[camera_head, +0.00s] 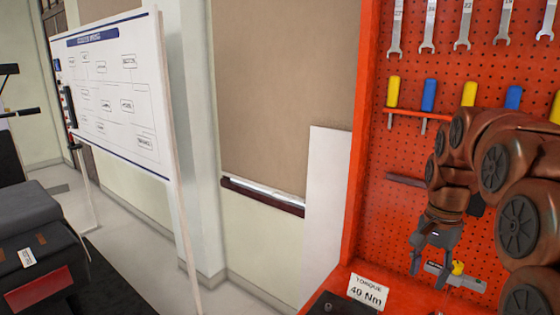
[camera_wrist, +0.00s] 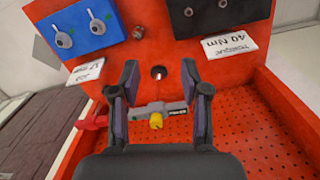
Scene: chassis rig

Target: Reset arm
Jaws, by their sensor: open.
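My gripper (camera_head: 428,272) hangs downward at the lower right of the head view, in front of the red pegboard, with its fingers apart. In the wrist view my gripper (camera_wrist: 160,90) shows two open fingers with nothing between their tips. A grey tool with a yellow knob (camera_wrist: 157,121) lies beyond the fingers in the wrist view. It also shows in the head view as a grey bar with a yellow knob (camera_head: 457,268), close to the fingers. I cannot tell whether the fingers touch it. My brown arm covers part of the pegboard.
The red pegboard (camera_head: 400,150) holds wrenches (camera_head: 430,28) and coloured-handled screwdrivers (camera_head: 429,95). A "TORQUE 40 Nm" card (camera_head: 368,292) stands on the red bench. A blue panel (camera_wrist: 82,28) and a black panel (camera_wrist: 205,15) are on the bench. A whiteboard (camera_head: 112,95) stands left.

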